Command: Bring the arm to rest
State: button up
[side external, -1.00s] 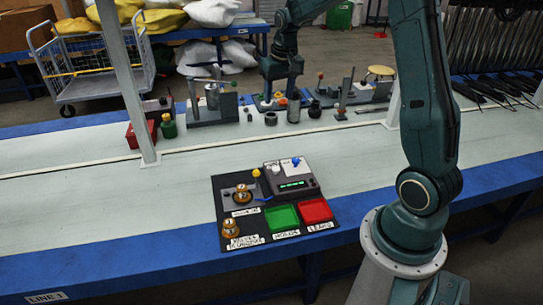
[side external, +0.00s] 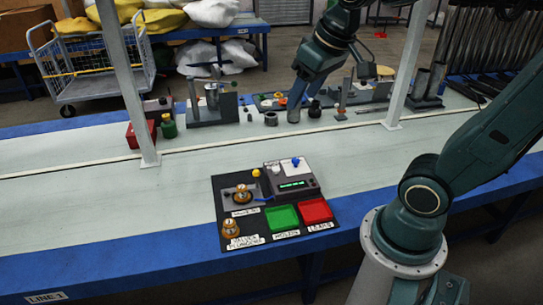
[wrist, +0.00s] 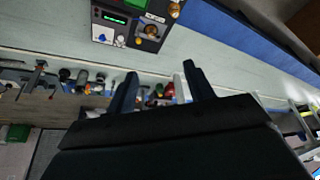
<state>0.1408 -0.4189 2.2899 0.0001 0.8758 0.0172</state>
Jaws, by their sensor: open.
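My gripper (wrist: 158,82) shows in the wrist view with its two dark fingers apart and nothing between them. In the side external view the end of my arm (side external: 312,70) is raised over the far side of the bench, well behind the black work board. The black work board (side external: 222,189) lies near the front edge with a green tray (side external: 283,216), a red tray (side external: 316,210) and a lit display unit (side external: 292,184). One brass part (side external: 242,192) sits on the board's fixture and another (side external: 231,227) at its front left corner.
Several tools and fixtures stand along the back of the bench, including a grey stand (side external: 212,108), a green jar (side external: 168,127) and a red box (side external: 140,134). Pale posts (side external: 133,90) rise from the bench. The bench surface (side external: 90,205) left of the board is clear.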

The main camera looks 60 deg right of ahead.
jog(key=s+a+f+n+t, duration=0.1)
jog(key=s+a, duration=0.2)
jog(key=s, duration=0.5)
jog(key=shift+a+f+n+y, duration=0.15)
jog(key=shift+a+n+y, duration=0.15)
jog(key=shift+a+n, duration=0.1)
